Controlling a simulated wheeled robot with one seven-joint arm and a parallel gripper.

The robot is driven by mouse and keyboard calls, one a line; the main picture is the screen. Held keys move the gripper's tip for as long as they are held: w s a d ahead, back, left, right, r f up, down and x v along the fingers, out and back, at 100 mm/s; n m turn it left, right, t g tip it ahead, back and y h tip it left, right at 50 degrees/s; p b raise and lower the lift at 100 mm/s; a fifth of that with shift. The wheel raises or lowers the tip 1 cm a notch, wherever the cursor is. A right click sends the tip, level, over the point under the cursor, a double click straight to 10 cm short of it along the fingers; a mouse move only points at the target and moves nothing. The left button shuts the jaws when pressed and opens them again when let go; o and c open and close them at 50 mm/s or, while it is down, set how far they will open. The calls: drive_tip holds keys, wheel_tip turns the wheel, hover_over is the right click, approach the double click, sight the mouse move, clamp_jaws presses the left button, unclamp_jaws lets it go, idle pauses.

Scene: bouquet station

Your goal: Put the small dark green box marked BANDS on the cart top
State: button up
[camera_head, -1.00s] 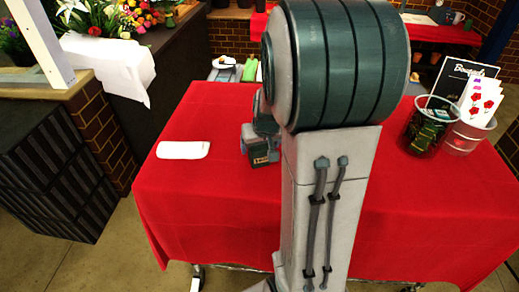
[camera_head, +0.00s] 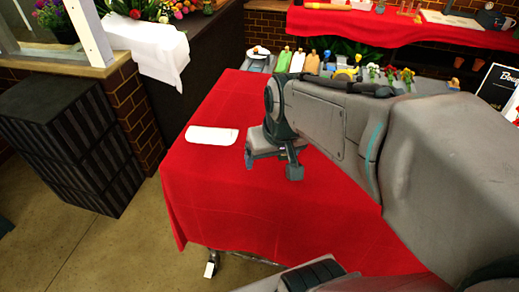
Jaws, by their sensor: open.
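My gripper (camera_head: 272,168) is open and points down over the left part of the red-draped table (camera_head: 215,190). A caster (camera_head: 211,269) shows under this table. The small dark green box marked BANDS is not visible now; my arm and gripper may hide it. I see no box between the fingers, though the view there is partly blocked. A grey surface (camera_head: 256,69) behind the table may be the cart top, but I cannot tell for sure.
A folded white cloth (camera_head: 211,135) lies on the table, left of my gripper. Several coloured bottles (camera_head: 298,61) stand behind the table, with small potted plants to their right. A dark slatted crate (camera_head: 75,140) stands left. My arm covers the table's right side.

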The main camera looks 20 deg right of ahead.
drive_tip(key=shift+n, duration=0.3)
drive_tip(key=s+a, duration=0.1)
drive_tip(key=s, duration=0.2)
drive_tip(key=s+a, duration=0.1)
drive_tip(key=s, duration=0.1)
drive_tip(key=shift+a+f, duration=0.15)
drive_tip(key=shift+a, duration=0.2)
